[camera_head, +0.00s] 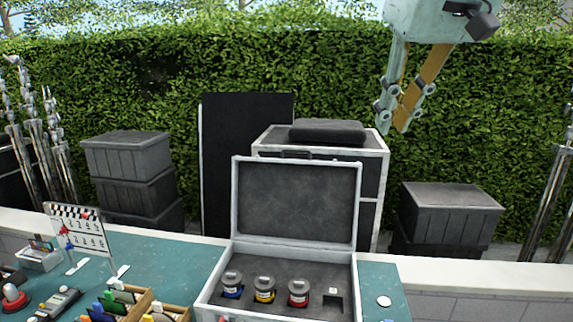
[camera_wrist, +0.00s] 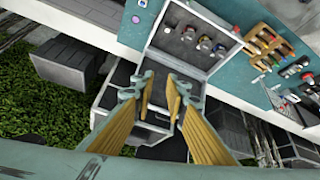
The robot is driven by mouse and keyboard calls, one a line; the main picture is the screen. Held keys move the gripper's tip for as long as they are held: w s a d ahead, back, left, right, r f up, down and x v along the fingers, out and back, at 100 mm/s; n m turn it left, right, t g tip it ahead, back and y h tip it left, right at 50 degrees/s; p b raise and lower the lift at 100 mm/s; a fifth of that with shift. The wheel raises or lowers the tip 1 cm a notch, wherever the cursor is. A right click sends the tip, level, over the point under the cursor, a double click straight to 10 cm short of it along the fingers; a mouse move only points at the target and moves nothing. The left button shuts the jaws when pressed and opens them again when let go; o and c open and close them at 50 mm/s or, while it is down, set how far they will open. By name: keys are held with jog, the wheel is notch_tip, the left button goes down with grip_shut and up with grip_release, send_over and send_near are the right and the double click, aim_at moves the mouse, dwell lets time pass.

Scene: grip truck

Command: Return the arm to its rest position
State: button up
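My gripper (camera_head: 393,120) hangs high at the upper right of the head view, in front of the hedge and well above the table. In the wrist view, the two orange-padded fingers of my gripper (camera_wrist: 160,88) stand apart with nothing between them. The case below shows through and beyond the gap. Only the lower part of my arm's end shows in the head view; the rest is out of frame.
An open grey case (camera_head: 240,210) stands on the teal table (camera_head: 180,258), holding jars with blue, yellow and red bands beside an empty square slot. A white disc (camera_head: 384,302) lies to its right. A clapperboard (camera_head: 80,228) stands left. Dark crates (camera_head: 452,212) stand behind.

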jog(key=s+d+f+m+g+b, duration=0.1)
jog(key=s+f+b, duration=0.4)
jog(key=s+f, duration=0.8)
jog(key=s+d+f+m+g+b, duration=0.1)
jog(key=s+f+b, duration=0.4)
jog(key=s+f, duration=0.9)
notch_tip(320, 180, down, 6)
jog(key=shift+s, duration=0.15)
jog(key=shift+r, duration=0.1)
notch_tip(320, 180, up, 23)
jog(key=p, duration=2.2)
jog(key=shift+f, duration=0.2)
jog(key=shift+a, duration=0.1)
dwell(1.3)
